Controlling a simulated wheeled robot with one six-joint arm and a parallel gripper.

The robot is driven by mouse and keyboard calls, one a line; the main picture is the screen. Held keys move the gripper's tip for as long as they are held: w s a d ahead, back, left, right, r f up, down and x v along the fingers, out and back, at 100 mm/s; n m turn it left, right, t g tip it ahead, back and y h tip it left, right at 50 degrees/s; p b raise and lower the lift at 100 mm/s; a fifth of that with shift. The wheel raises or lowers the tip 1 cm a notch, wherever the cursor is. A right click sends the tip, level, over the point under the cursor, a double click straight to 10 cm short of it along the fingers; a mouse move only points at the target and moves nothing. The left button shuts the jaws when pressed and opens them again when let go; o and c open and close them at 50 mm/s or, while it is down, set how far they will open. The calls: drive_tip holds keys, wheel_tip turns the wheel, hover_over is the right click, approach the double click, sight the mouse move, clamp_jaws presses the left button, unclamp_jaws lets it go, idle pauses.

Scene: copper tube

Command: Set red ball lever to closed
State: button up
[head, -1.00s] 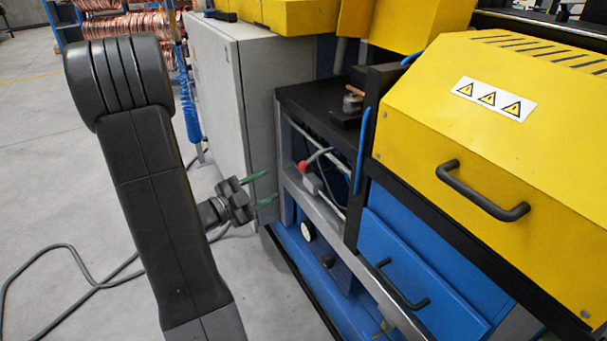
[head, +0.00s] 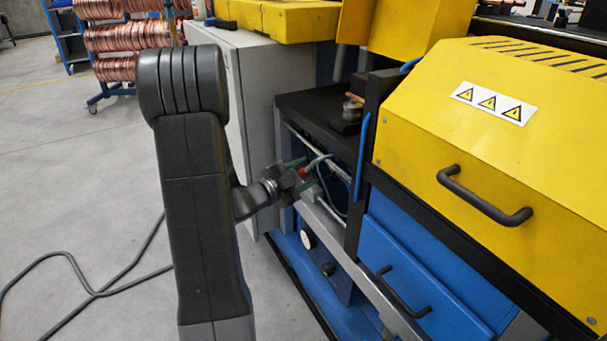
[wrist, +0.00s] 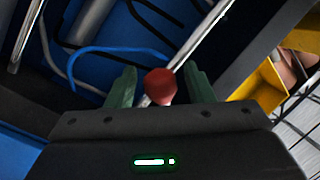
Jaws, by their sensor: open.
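The red ball (wrist: 160,84) of the lever sits between the two green fingers of my gripper (wrist: 160,88) in the wrist view. The fingers are apart, with a gap on each side of the ball. In the head view the red ball (head: 303,171) shows small beside my gripper (head: 299,172), at the open bay in the machine's side. The grey lever behind the ball is mostly hidden by the gripper and the ball.
A metal rail (head: 322,212) runs along the bay's lower edge. A blue drawer (head: 425,265) and a yellow cover (head: 500,130) stand to the right. A grey cabinet (head: 258,85) stands left of the bay. A cable lies on the open floor (head: 70,190) at left.

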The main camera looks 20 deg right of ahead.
clamp_jaws()
drive_tip(key=shift+s, duration=0.15)
drive_tip(key=s+d+n+g+y+p, duration=0.1)
drive_tip(key=s+n+g+y+p, duration=0.1)
drive_tip(key=s+n+p, duration=1)
drive_tip(key=shift+s+n+g+p, duration=0.25)
drive_tip(key=shift+n+g+p, duration=0.6)
drive_tip(key=shift+p, duration=1.3)
